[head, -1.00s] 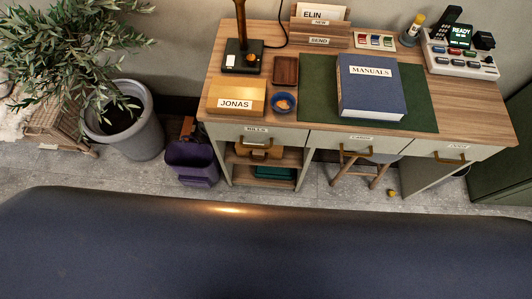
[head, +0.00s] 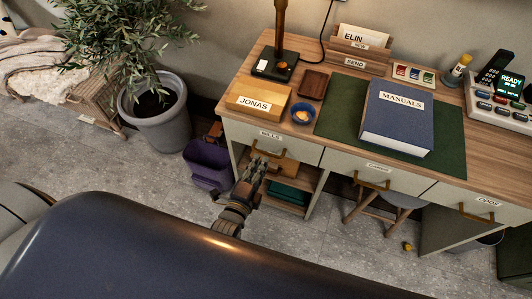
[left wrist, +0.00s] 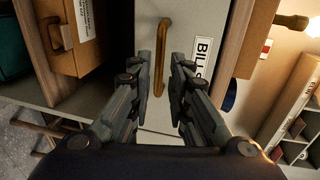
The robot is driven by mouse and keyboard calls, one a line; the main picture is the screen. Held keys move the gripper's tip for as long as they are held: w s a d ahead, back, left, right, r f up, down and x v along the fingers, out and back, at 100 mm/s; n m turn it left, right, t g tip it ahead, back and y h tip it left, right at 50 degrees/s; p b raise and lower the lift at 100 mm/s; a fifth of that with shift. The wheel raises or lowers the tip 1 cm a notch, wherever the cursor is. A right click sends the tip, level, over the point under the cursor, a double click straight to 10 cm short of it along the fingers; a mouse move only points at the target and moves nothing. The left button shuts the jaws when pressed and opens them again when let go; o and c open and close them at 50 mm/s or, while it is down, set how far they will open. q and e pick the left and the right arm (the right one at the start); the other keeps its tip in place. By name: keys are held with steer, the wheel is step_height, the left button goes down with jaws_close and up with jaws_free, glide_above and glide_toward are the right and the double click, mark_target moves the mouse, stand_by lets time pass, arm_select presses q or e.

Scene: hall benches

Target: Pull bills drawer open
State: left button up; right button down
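The bills drawer (head: 290,147) is the left drawer of the desk, with a pale front, a "BILLS" label and a brass handle (head: 266,155). It looks shut. My left gripper (head: 259,167) is in front of this drawer, close to the handle, and hides part of it in the head view. In the left wrist view, the handle (left wrist: 160,50) stands upright in the picture, ahead of and between the two parted fingers (left wrist: 163,62). The fingers are open and hold nothing; I cannot see them touching the handle. My right gripper is not in view.
The desk (head: 300,120) bears a blue manuals binder (head: 400,120), a lamp (head: 277,55) and a wooden Jonas box (head: 258,100). A purple bin (head: 208,165) and a potted plant (head: 160,120) stand left. A stool (head: 385,205) is under the desk.

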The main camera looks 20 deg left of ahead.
mark_target(266, 153)
arm_select(q)
steer(key=x, duration=0.4)
steer(key=shift+w, duration=0.25)
steer(key=shift+x, duration=0.85)
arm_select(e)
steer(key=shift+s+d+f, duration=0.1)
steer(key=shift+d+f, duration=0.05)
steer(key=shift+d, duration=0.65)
arm_select(q)
jaws_close()
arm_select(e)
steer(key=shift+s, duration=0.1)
